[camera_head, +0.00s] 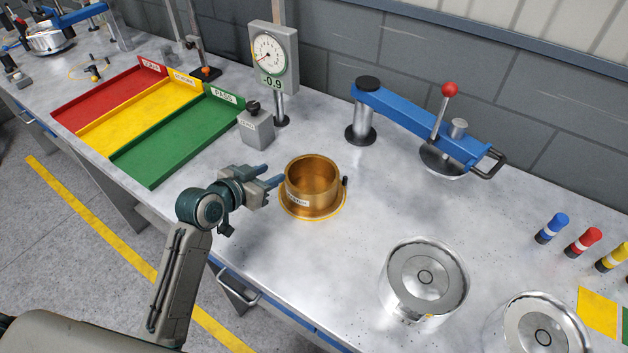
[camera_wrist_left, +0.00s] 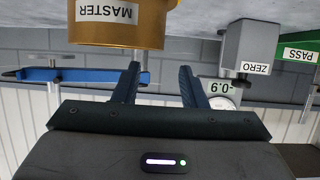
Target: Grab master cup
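The master cup (camera_head: 318,203) is a gold, open-topped cylinder with a wide base flange and a white label. It stands upright on the metal bench. In the left wrist view, which is upside down, the cup (camera_wrist_left: 115,32) with its "MASTER" label shows at the upper left. My left gripper (camera_head: 274,175) is just left of the cup in the head view, fingers pointing toward its side. In the wrist view the gripper (camera_wrist_left: 160,82) has its fingers apart with nothing between them. The cup is offset toward one finger; contact cannot be told. My right gripper is not in view.
A grey ZERO block (camera_head: 257,130) and a dial gauge (camera_head: 273,58) reading -0.9 stand behind the gripper. Red, yellow and green trays (camera_head: 180,140) lie left. A blue lever press (camera_head: 415,120) stands behind right. Silver drums (camera_head: 395,295) and coloured markers (camera_head: 551,228) are at right.

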